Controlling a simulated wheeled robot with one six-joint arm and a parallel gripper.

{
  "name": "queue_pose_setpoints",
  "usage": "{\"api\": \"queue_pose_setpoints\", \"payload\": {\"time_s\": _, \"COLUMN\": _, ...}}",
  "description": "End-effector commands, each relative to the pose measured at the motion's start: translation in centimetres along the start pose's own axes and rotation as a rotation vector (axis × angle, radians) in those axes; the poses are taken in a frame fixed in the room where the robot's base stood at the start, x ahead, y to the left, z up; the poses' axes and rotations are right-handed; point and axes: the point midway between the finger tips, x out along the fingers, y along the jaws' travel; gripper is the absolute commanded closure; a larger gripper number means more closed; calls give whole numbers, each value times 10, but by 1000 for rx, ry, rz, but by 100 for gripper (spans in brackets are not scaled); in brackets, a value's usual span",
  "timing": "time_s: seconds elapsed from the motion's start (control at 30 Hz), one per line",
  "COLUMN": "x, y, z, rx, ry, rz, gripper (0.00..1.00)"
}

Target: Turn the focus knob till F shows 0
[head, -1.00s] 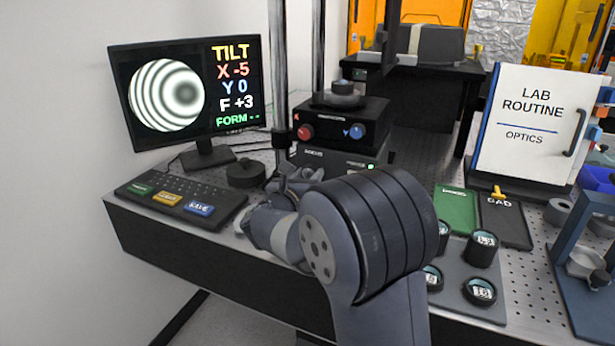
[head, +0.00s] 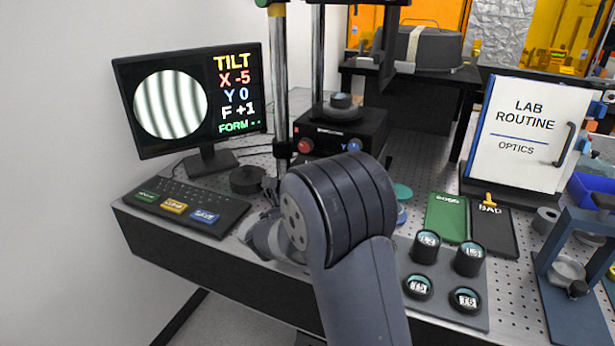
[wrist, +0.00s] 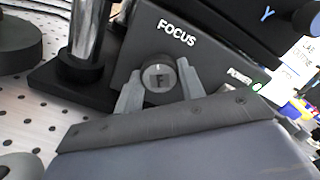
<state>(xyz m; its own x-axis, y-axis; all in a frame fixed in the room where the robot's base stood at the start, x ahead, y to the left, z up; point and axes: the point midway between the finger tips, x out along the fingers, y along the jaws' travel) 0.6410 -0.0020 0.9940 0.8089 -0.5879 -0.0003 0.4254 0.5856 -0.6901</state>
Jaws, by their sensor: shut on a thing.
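In the head view my arm hides the knob and most of the gripper. The monitor (head: 190,100) reads X -5, Y 0 and F +1, with FORM showing dashes. Its round picture shows nearly straight, slightly curved upright fringes. The instrument carries a red X knob (head: 305,146) and a blue Y knob (head: 353,146) above.
A keypad (head: 185,205) with green, yellow and blue keys lies at the left, near a dark round puck (head: 247,180). Several lens cells stand on a grey plate (head: 452,308) at the right. Green and black trays (head: 447,218) lie behind them.

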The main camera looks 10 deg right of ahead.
Motion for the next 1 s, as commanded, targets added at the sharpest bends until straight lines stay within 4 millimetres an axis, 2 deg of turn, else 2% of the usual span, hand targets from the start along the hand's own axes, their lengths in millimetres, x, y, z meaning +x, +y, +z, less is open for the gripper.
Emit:
{"api": "queue_pose_setpoints", "payload": {"time_s": 0.4, "x": 0, "y": -1, "z": 1, "rx": -195, "ry": -1, "rz": 1, "gripper": 85}}
{"api": "queue_pose_setpoints", "payload": {"time_s": 0.93, "x": 0, "y": 0, "z": 0, "rx": -222, "ry": -1, "rz": 1, "gripper": 85}}
{"api": "queue_pose_setpoints", "payload": {"time_s": 0.97, "x": 0, "y": 0, "z": 0, "rx": -222, "ry": -1, "rz": 1, "gripper": 62}}
{"api": "queue_pose_setpoints", "payload": {"time_s": 1.0, "x": 0, "y": 0, "z": 0, "rx": -222, "ry": -1, "rz": 1, "gripper": 59}}
